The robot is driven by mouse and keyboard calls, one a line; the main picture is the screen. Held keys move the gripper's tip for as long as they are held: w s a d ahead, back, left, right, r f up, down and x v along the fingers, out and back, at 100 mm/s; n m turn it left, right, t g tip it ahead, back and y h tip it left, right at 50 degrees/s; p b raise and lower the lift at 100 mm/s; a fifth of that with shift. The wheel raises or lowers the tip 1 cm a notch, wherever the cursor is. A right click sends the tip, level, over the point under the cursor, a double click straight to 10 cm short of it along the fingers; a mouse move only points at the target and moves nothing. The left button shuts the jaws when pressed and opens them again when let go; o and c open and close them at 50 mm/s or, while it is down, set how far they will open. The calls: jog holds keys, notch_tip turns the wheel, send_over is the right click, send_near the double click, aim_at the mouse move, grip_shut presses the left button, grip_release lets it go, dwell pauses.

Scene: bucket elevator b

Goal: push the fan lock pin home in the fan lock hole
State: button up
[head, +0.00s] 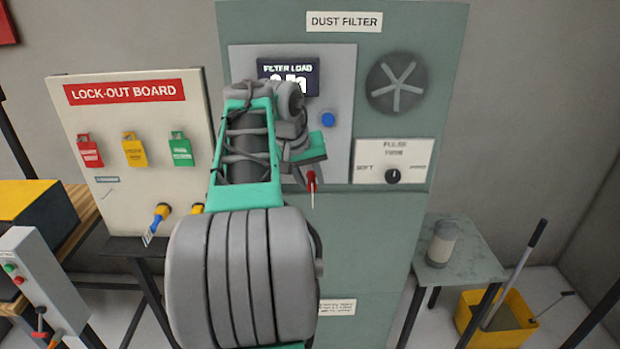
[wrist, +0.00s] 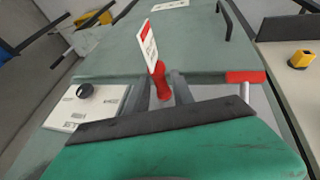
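The fan lock pin is red with a red-and-white tag. It shows in the wrist view (wrist: 161,84) between the two grey fingers of my gripper (wrist: 163,92), which appear closed on its sides. In the head view the red pin (head: 311,180) shows just below my gripper (head: 308,168), in front of the grey-green dust filter cabinet (head: 375,235). The tag (wrist: 149,46) stands out from the pin in the wrist view. I cannot make out the fan lock hole or tell whether the pin's tip is in it.
A pulse panel with a black knob (head: 393,176) and a round fan grille (head: 397,83) are right of my arm. A blue button (head: 328,120) is close above my gripper. A lock-out board (head: 125,207) stands left. A small table (head: 470,263) and yellow bucket (head: 468,313) stand right.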

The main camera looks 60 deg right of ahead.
jog(key=shift+o, duration=1.1)
jog(key=p+v, duration=0.2)
jog(key=v, duration=0.6)
